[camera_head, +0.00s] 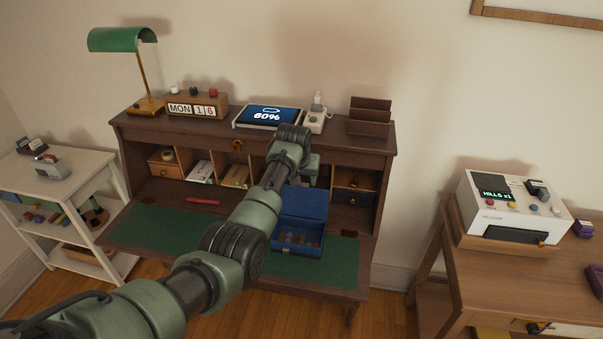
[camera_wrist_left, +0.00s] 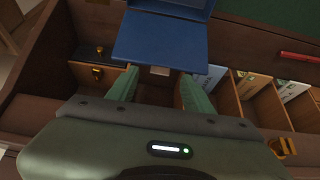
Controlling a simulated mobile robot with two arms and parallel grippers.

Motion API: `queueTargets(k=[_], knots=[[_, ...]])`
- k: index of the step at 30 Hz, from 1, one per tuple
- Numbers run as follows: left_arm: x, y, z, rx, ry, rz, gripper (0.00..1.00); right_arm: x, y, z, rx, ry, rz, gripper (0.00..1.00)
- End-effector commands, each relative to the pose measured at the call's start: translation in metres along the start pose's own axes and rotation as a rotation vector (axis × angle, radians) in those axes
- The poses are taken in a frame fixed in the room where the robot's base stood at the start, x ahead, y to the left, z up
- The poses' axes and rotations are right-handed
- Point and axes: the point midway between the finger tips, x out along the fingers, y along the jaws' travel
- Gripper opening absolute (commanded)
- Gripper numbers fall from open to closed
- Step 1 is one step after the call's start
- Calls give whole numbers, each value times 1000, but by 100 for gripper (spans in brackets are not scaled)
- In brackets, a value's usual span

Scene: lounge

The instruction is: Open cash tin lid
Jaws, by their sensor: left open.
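The blue cash tin (camera_head: 298,246) sits on the green-lined fold-down leaf of the desk. Its lid (camera_head: 303,203) stands raised at the back, and coins show inside the tin. In the left wrist view the lid (camera_wrist_left: 160,42) is a blue panel just beyond my fingertips. My left gripper (camera_head: 310,167) is behind the lid, near the desk's pigeonholes, partly hidden by its own wrist. In the left wrist view the gripper (camera_wrist_left: 158,74) has its two green fingers apart with nothing held between them. I cannot tell whether a fingertip touches the lid. My right gripper is not in view.
The desk (camera_head: 190,137) carries a green lamp (camera_head: 122,40), a calendar block (camera_head: 195,106), a tablet (camera_head: 267,116) and a letter rack (camera_head: 370,118). A white shelf (camera_head: 75,180) stands left, a wooden table (camera_head: 500,265) right.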

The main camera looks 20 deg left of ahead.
Motion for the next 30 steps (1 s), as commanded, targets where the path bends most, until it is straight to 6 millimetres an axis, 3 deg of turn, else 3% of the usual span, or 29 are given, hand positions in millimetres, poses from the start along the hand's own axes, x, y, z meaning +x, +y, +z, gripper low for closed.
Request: queueTargets(k=[6,12,26,30], knots=[[-26,1,0,1,1,1,51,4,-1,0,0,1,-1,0],[-37,1,1,1,-2,0,51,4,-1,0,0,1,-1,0],[-38,1,1,1,-2,0,51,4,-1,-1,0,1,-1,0],[-28,-2,22,16,-10,-9,51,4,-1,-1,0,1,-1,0]])
